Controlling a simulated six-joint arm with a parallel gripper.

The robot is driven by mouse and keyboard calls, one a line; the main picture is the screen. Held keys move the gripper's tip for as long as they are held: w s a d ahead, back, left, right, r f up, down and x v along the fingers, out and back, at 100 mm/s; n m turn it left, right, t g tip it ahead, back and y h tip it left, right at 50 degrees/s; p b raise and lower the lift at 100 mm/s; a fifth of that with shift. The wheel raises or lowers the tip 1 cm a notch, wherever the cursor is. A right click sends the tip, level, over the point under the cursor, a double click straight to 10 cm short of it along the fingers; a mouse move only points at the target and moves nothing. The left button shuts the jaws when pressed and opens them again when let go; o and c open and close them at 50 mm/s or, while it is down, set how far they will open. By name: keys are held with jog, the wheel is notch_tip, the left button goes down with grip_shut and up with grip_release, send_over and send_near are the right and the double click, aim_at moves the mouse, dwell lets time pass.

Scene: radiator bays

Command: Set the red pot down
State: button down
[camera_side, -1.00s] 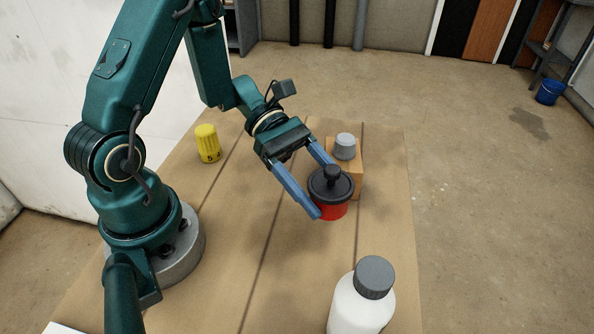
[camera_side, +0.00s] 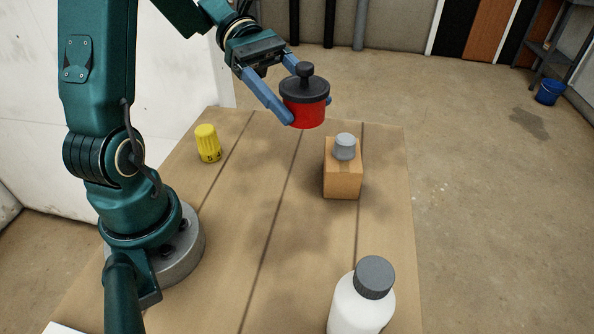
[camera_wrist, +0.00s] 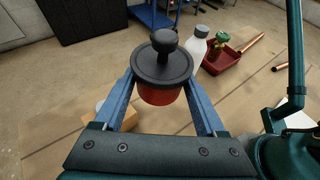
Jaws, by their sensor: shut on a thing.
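The red pot (camera_side: 305,112) has a dark lid with a black knob. My gripper (camera_side: 306,104) is shut on it, one blue finger on each side, and holds it upright in the air above the table (camera_side: 225,230). In the wrist view the red pot (camera_wrist: 161,95) sits between the fingertips of my gripper (camera_wrist: 162,88), its lid hiding much of its body. Its underside is clear of the table and of the wooden block (camera_side: 342,181).
A grey cap-like piece (camera_side: 344,147) sits on the wooden block. A yellow knob-shaped piece (camera_side: 207,144) stands at the left, a white bottle (camera_side: 361,306) at the front. The wrist view shows a red tray (camera_wrist: 222,60) behind the pot. The table's middle is clear.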

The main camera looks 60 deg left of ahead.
notch_tip(320, 180, up, 3)
jog(key=shift+r, duration=0.1)
jog(key=shift+s+d+f+g, duration=0.2)
jog(key=shift+s+g, duration=0.05)
jog(key=shift+g, duration=0.05)
jog(key=s+a+f+m+g+y, duration=0.45)
jog(key=f+m+g+y, duration=0.2)
jog(key=m, duration=0.35)
jog(key=s+a+f+m+g+y, duration=0.45)
jog(key=m+g+y, duration=0.35)
jog(key=m, duration=0.2)
notch_tip(320, 180, up, 12)
jog(key=m+t+y, duration=0.8)
jog(key=m+t, duration=1.5)
jog(key=m, duration=0.4)
send_over(300, 142)
jog(key=shift+f, duration=11.05)
